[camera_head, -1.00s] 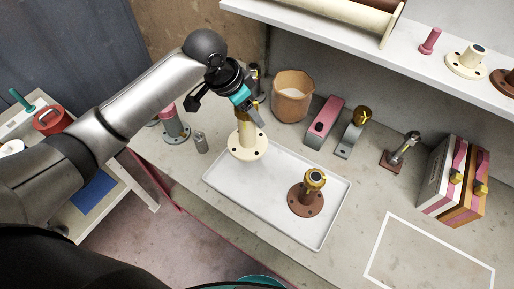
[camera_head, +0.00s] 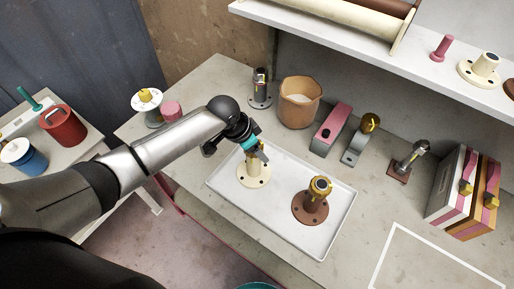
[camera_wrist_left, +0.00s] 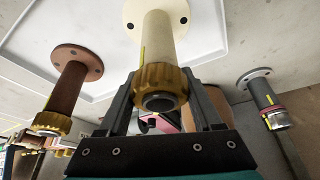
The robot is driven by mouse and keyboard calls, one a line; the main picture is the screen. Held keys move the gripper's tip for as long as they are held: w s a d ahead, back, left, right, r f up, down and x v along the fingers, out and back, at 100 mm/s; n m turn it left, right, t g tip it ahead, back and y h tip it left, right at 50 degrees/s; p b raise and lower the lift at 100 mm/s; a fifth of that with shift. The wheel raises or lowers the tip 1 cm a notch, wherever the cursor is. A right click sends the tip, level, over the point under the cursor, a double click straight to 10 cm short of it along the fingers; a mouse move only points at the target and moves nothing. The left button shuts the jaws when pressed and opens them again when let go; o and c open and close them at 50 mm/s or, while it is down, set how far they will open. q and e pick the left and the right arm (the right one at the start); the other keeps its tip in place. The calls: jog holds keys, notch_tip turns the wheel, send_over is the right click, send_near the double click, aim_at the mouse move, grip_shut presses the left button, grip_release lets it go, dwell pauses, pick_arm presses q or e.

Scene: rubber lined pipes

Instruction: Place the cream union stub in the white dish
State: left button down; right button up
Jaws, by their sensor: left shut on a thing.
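The cream union stub (camera_head: 253,174) is a flanged pipe with a brass union nut on top. It stands upright over the left part of the white dish (camera_head: 277,227), a shallow rectangular tray on the bench. Its flange appears to rest on the dish floor. My left gripper (camera_head: 254,150) is shut on the cream stub near its nut; in the left wrist view the fingers flank the stub (camera_wrist_left: 158,50) at its nut. A brown union stub (camera_head: 311,205) with a brass nut stands in the right part of the dish. My right gripper is out of view.
A tan pot (camera_head: 299,102), a pink-topped block (camera_head: 331,130) and several pipe fittings stand behind the dish. A shelf (camera_head: 350,45) overhangs the back. A white outlined square (camera_head: 440,262) marks clear bench at right.

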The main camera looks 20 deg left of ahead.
pick_arm(q)
jog(key=shift+c, duration=0.3)
grip_release()
jog(key=shift+r, duration=0.25)
jog(key=p+v, duration=0.1)
jog(key=v, duration=1)
jog(key=shift+s+r, duration=0.2)
jog(key=shift+r, duration=0.1)
jog(key=shift+a, duration=0.1)
